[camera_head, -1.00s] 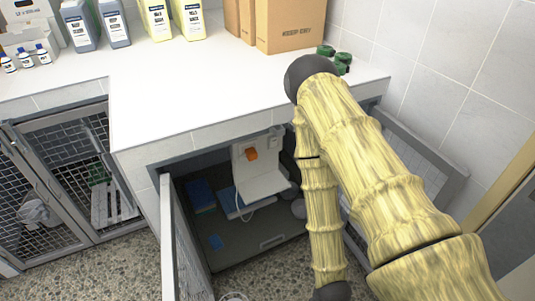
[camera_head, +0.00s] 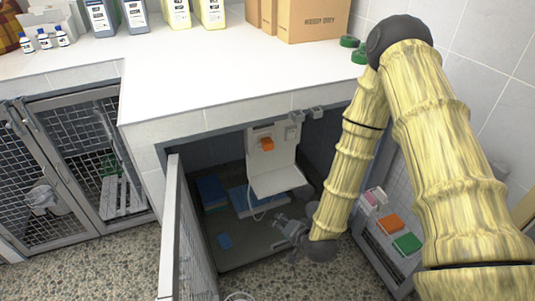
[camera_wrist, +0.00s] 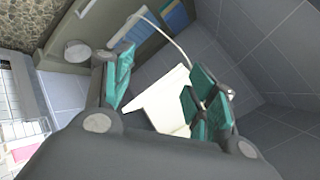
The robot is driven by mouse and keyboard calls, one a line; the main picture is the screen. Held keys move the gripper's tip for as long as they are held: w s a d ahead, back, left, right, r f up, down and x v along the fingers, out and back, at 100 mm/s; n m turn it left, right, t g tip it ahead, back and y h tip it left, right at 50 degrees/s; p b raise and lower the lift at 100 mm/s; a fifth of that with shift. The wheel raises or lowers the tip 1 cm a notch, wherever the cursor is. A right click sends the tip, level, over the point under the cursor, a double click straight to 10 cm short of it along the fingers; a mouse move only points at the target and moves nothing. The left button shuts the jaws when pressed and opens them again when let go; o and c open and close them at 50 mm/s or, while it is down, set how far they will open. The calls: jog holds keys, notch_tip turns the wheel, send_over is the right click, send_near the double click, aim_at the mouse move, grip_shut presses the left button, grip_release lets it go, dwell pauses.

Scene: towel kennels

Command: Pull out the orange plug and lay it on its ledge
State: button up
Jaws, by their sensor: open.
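The orange plug (camera_head: 267,144) sits on the upright white panel (camera_head: 260,158) inside the open kennel under the counter. The white ledge (camera_head: 277,183) juts out below it, and its top looks bare. A white cord hangs at the ledge's left side. My gripper (camera_head: 281,226) is at the kennel's mouth, lower than the ledge and in front of it. In the wrist view my gripper (camera_wrist: 162,86) is open with teal finger pads, and nothing is held. The pale ledge (camera_wrist: 160,102) shows beyond and between the fingers. The plug cannot be made out there.
An open mesh door (camera_head: 187,235) stands left of the kennel mouth. Coloured packs, including an orange one (camera_head: 389,223), sit at the right. Blue folded items (camera_head: 212,190) lie inside. The counter edge (camera_head: 230,118) overhangs the opening. Boxes and bottles stand at the counter's back.

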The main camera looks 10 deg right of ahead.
jog(key=w+r+m+t+b, duration=0.45)
jog(key=w+r, duration=0.35)
jog(key=w, duration=0.3)
jog(key=m+t+b, duration=0.1)
jog(key=m+t, duration=0.2)
send_near(270, 148)
jog(key=w, duration=0.2)
jog(key=shift+w+a+n+y, duration=0.15)
jog(key=shift+w+n+y, duration=0.1)
jog(key=shift+y, duration=0.05)
jog(key=shift+f, duration=0.1)
jog(key=shift+w+a+b, duration=0.2)
jog(key=shift+w+a, duration=0.1)
jog(key=shift+w, duration=1.15)
jog(key=shift+w+a+b, duration=0.2)
jog(key=shift+w+a, duration=0.1)
jog(key=shift+w, duration=1.15)
jog(key=shift+w+a+b, duration=0.2)
jog(key=shift+w+a, duration=0.1)
jog(key=shift+w, duration=1.2)
grip_shut()
jog(key=shift+s+d, duration=0.2)
jog(key=shift+s, duration=0.75)
jog(key=shift+s+d, duration=0.15)
jog(key=shift+s, duration=0.85)
jog(key=shift+s+d, duration=0.2)
jog(key=shift+s, duration=0.75)
